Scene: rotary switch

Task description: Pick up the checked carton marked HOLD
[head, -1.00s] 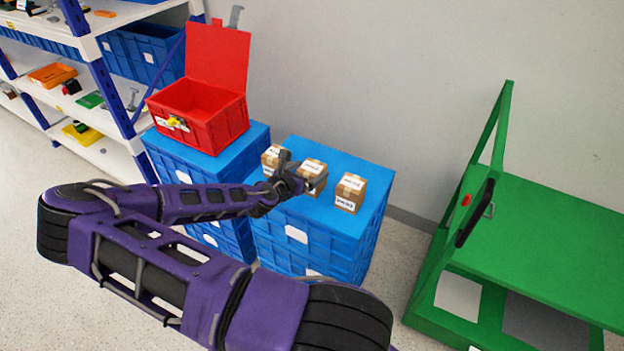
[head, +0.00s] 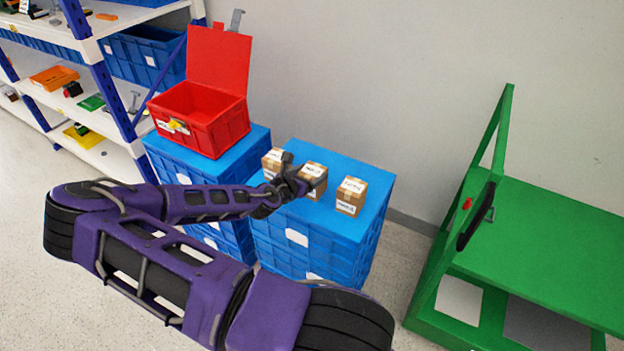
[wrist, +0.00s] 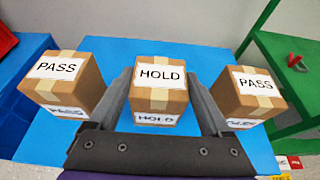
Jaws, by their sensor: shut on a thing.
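The carton marked HOLD (wrist: 160,88) is a brown box with white labels and pale tape. It stands upright in the middle of the wrist view, between the two fingers of my gripper (wrist: 160,105), which is shut on its sides. In the head view the carton (head: 313,177) is the middle one of three on the blue crate stack (head: 350,225). My gripper (head: 300,182) partly hides it there. I cannot tell any gap between the carton and the blue top.
A carton marked PASS (wrist: 62,80) stands left of the held one, and another PASS carton (wrist: 248,92) stands right, both close to the fingers. An open red box (head: 200,115) sits on the neighbouring blue stack. A green trolley (head: 560,240) stands right.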

